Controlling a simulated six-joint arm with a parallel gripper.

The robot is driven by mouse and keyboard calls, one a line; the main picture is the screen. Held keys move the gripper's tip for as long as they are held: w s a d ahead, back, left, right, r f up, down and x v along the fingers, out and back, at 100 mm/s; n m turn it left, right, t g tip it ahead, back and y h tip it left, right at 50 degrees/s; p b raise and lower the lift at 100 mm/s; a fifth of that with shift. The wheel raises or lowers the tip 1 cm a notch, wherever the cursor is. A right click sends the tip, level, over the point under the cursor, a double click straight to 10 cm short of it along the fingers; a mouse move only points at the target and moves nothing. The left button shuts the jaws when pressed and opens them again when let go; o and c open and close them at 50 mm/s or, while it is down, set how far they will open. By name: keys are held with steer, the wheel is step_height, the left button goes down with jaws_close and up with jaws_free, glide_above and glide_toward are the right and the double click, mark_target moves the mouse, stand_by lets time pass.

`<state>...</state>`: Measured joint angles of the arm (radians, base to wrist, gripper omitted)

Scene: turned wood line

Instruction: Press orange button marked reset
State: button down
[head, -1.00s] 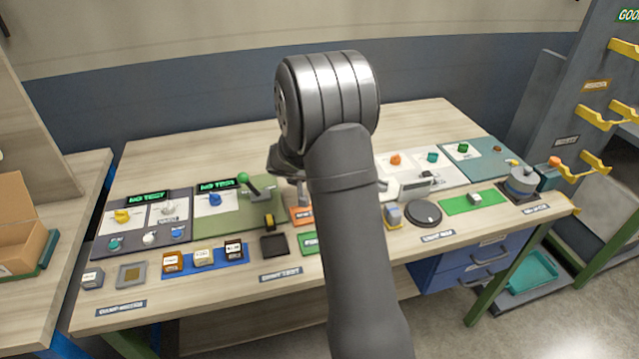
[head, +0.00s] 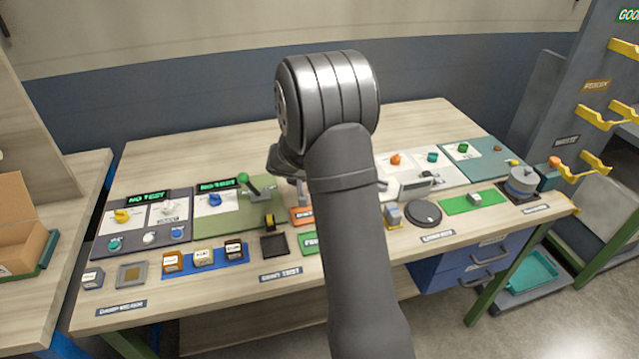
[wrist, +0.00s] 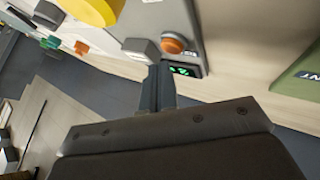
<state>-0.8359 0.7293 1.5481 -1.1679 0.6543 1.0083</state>
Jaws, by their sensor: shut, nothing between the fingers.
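In the wrist view an orange round button (wrist: 173,45) stands on a grey panel, with a small label beside it that I cannot read. My gripper (wrist: 157,82) is shut and empty. Its fingertips appear just below the button in the picture, close to it; I cannot tell whether they touch anything. A grey block-like button (wrist: 140,48) is left of the orange one. A small display with green characters (wrist: 184,70) lies just right of the fingers. In the head view my arm hides this orange button and most of my gripper.
A yellow part (wrist: 130,18) stands near the button in the wrist view. In the head view the bench (head: 190,150) holds panels with knobs, a green lever (head: 243,179), labelled blocks and a black round disc (head: 424,212). The bench's back strip is clear.

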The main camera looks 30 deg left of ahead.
steer(key=shift+f, duration=0.15)
stand_by(0.5)
steer(key=shift+f, duration=0.3)
steer(key=shift+f, duration=0.4)
stand_by(0.5)
steer(key=shift+r, duration=0.85)
steer(key=shift+r, duration=2.5)
steer(key=shift+f, duration=0.1)
